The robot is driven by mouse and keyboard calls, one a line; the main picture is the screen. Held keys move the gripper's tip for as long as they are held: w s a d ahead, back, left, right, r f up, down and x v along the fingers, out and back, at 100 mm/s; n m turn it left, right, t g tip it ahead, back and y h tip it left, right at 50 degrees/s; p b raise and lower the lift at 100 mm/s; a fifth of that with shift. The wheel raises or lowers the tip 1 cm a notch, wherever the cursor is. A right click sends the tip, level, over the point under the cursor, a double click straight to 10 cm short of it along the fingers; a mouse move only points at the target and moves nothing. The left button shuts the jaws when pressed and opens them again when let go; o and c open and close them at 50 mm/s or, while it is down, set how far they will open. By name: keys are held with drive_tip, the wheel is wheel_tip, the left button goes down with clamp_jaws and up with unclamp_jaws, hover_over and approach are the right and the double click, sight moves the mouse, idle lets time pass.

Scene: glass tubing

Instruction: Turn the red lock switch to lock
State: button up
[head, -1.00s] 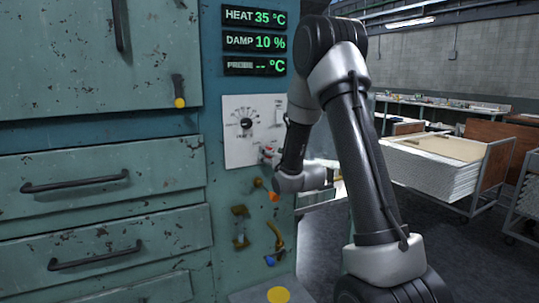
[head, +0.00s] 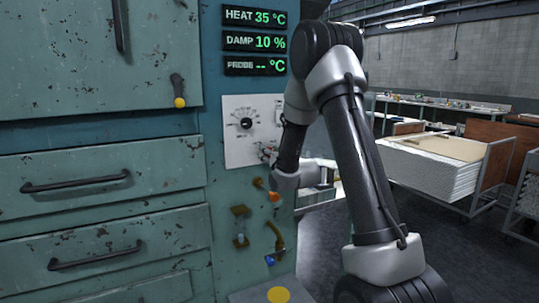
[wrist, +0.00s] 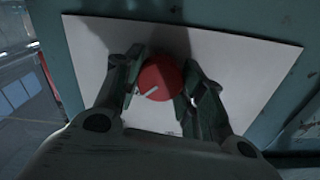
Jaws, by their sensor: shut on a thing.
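The red lock switch (wrist: 161,77) is a round red knob with a pale pointer line, on a white panel (wrist: 235,65) in the wrist view. My gripper (wrist: 162,88) has one finger on each side of the knob and is shut on it. The pointer line slants toward the lower left in the wrist view. In the head view the white panel (head: 235,153) is on the teal cabinet front. My gripper (head: 268,153) is at its lower right part there, and the knob is mostly hidden by it.
A black dial (head: 246,123) is above the gripper on the same panel. Below are an orange-tipped lever (head: 273,197), a brass fitting (head: 240,226) and a blue-tipped brass lever (head: 275,243). Lit displays (head: 254,42) are above. A cart (head: 445,165) stands at right, over open floor.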

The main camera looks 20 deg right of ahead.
drive_tip(key=n, duration=0.4)
drive_tip(key=shift+n, duration=0.4)
drive_tip(key=n, duration=0.4)
drive_tip(key=shift+n, duration=0.3)
drive_tip(key=n, duration=0.4)
drive_tip(key=shift+a+f+n, duration=0.1)
drive_tip(key=shift+n, duration=2)
drive_tip(key=o, duration=1)
